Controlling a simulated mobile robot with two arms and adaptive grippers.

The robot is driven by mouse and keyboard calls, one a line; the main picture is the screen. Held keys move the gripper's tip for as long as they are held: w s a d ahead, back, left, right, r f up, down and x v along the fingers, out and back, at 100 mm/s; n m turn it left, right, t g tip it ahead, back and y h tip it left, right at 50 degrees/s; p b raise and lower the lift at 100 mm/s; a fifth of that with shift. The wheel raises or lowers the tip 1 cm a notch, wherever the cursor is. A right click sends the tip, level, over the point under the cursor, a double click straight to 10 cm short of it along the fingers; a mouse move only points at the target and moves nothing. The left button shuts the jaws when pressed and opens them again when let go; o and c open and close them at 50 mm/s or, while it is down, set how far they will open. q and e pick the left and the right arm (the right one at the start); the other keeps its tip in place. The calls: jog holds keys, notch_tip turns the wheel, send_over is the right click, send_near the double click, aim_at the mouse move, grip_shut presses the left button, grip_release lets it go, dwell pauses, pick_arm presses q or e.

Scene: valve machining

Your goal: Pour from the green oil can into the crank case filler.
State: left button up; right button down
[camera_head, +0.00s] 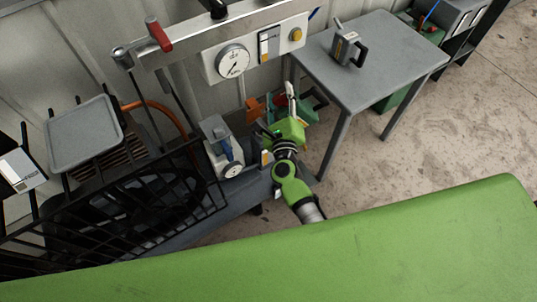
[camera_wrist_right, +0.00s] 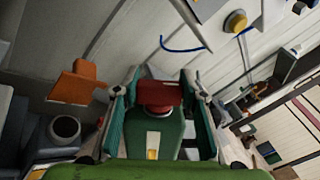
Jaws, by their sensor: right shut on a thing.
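The green oil can (camera_wrist_right: 158,135), with a red cap and a pale label, sits between the two fingers of my right gripper (camera_wrist_right: 160,88) in the right wrist view. The fingers are shut on its sides. In the head view my right gripper (camera_head: 284,108) is beside the machine, with part of the green can (camera_head: 309,115) behind it. In the wrist view a grey cylinder with a dark round opening (camera_wrist_right: 65,128) is left of the can; I cannot tell for sure that it is the crank case filler. An orange part (camera_wrist_right: 78,82) is just above it. My left gripper is not in view.
A grey table (camera_head: 385,60) at the back right bears a dark jug (camera_head: 347,47). A gauge (camera_head: 233,62) and panel are above the machine. A black wire cage (camera_head: 130,215) and a grey tray (camera_head: 83,133) are at left. The floor (camera_head: 440,130) at right is mostly clear.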

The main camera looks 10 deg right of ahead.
jog(key=shift+w+a+f+n+b, duration=0.1)
jog(key=shift+a+f+n+b, duration=0.1)
jog(key=shift+a+f+n, duration=0.35)
jog(key=shift+w+a+f+n+b, duration=0.1)
jog(key=shift+a+f+n+b, duration=0.15)
jog(key=shift+n, duration=0.5)
dwell(2.5)
jog(key=shift+r, duration=0.1)
dwell(0.6)
jog(key=r+p, duration=0.1)
jog(key=d+r+m+p, duration=0.1)
jog(key=r+m+p, duration=0.1)
jog(key=r, duration=0.1)
jog(key=shift+s+d+r, duration=0.1)
jog(key=shift+s+d, duration=0.05)
jog(key=shift+d, duration=0.1)
jog(key=shift+d+r+m, duration=0.15)
jog(key=shift+r+m, duration=0.2)
jog(key=shift+m, duration=0.05)
